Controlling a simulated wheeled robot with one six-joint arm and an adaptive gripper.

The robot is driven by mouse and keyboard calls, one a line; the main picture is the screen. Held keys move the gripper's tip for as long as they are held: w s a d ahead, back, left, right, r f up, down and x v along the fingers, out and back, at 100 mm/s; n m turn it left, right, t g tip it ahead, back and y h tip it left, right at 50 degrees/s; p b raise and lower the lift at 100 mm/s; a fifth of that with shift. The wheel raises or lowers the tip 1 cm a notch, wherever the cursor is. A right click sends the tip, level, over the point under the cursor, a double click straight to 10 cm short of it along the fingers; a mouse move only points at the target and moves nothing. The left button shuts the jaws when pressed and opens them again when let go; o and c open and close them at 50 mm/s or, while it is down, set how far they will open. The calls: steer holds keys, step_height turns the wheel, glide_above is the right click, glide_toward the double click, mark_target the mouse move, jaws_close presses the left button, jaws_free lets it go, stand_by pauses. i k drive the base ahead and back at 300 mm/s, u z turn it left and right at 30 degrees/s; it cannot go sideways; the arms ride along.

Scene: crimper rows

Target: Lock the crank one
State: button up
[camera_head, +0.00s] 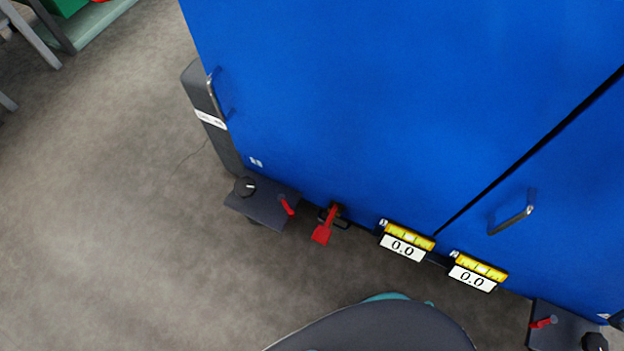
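A dark plate (259,207) sticks out from the left end of the blue panel's lower edge. It carries a round black knob (245,187) and a small red lever (287,206). A similar dark plate (562,325) at the lower right has a red lever (543,323) and a dark knob (594,342), partly cut off by the frame. A larger red lever (324,228) sits at the panel edge between them, beside a black bracket. I cannot tell which part is crank one or whether any is locked. My gripper is not in view.
The blue panel (400,100) fills the upper right, with a dark seam and two metal handles, left (213,96) and right (511,220). Two yellow gauges, left (407,236) and right (479,266), show 0.0. The grey floor (110,210) is mostly clear at left.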

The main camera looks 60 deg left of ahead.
mark_target(282, 198)
steer(key=u, duration=1.6)
steer(key=k, duration=0.7)
steer(key=u, duration=0.75)
steer(key=i, duration=0.5)
steer(key=u, duration=0.05)
